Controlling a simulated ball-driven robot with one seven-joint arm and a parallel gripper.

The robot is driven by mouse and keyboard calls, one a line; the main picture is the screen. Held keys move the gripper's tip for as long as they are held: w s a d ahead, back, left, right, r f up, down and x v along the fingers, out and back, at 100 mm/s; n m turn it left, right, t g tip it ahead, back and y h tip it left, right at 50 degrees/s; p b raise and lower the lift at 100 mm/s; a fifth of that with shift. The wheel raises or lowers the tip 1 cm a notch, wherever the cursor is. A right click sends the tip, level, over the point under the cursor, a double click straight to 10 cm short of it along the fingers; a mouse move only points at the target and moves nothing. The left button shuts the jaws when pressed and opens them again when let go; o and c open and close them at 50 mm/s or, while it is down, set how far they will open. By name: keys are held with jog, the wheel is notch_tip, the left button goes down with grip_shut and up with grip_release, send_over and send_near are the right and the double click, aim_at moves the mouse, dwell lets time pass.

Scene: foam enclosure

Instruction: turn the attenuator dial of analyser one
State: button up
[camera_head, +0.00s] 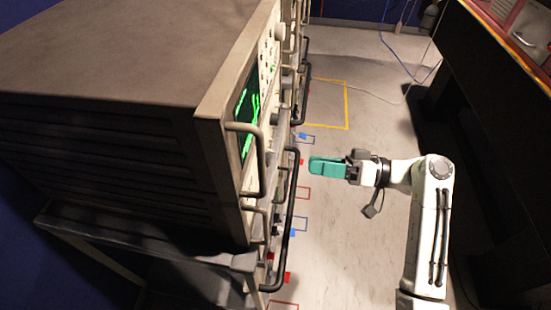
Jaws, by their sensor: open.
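An analyser (212,100) with a lit green screen (248,115) stands on a rack at the left, its beige front panel turned to the right and seen at a steep angle. Small knobs and buttons (268,58) show on the panel, but I cannot tell which one is the attenuator dial. My gripper (318,166), with teal fingers, is at the middle of the picture, to the right of the panel and pointing left towards it. It is open and apart from the panel, with nothing seen between the fingers.
A beige handle (260,160) and a long black rail (291,215) stick out from the rack front near my gripper. A dark bench (490,70) stands at the right. Cables (385,95) lie on the floor at the back. The aisle floor (345,215) is mostly clear.

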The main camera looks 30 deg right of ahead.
aim_at(270, 158)
jog(key=p+x, duration=0.1)
jog(key=x, duration=0.9)
jog(key=shift+a+p, duration=0.2)
jog(key=shift+p, duration=0.1)
jog(key=shift+c, duration=0.2)
jog(key=c, duration=1)
jog(key=m+p, duration=0.3)
jog(key=shift+r+m, duration=0.15)
jog(key=shift+m, duration=0.15)
jog(key=shift+w+f+m+p, duration=0.1)
jog(key=shift+f+m+p, duration=0.1)
jog(key=shift+m+p, duration=1.6)
jog(key=shift+m+b, duration=0.3)
jog(key=shift+m, duration=0.2)
